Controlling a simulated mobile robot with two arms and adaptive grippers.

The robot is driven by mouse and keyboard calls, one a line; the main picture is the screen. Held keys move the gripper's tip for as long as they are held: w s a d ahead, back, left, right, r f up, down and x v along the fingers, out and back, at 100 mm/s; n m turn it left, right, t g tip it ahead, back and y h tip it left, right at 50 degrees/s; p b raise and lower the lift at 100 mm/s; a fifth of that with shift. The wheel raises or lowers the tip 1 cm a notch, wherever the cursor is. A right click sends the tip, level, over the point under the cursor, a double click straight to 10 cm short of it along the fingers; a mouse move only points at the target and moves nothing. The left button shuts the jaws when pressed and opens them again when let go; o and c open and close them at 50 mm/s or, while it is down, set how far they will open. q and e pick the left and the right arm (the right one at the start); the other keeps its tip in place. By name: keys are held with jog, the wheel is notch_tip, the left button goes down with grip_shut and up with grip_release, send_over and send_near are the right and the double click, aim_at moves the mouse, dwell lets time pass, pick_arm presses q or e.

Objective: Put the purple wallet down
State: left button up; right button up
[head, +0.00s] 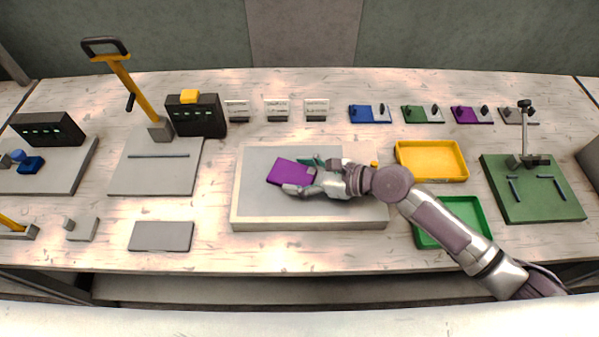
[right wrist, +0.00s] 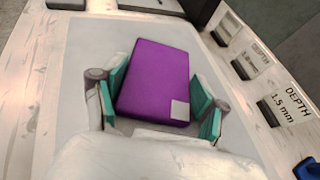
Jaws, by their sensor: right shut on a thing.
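The purple wallet (head: 287,172) is over the grey top of the raised block (head: 262,215) in the middle of the table. In the right wrist view the wallet (right wrist: 155,80) is a flat purple slab with a pale square at one corner. My right gripper (head: 305,178) has its fingers on both sides of the wallet and is shut on it. In the right wrist view its teal finger pads (right wrist: 160,100) flank the wallet. I cannot tell whether the wallet touches the block's surface. My left gripper is not in view.
A yellow tray (head: 431,176) and a green tray (head: 483,237) lie right of the block. A green plate (head: 545,205) with a small stand is farther right. Three label cards (head: 277,110) stand behind the block. A grey pad (head: 161,237) lies to its left, with bare table between.

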jog(key=o, duration=1.3)
jog(key=shift+c, duration=0.2)
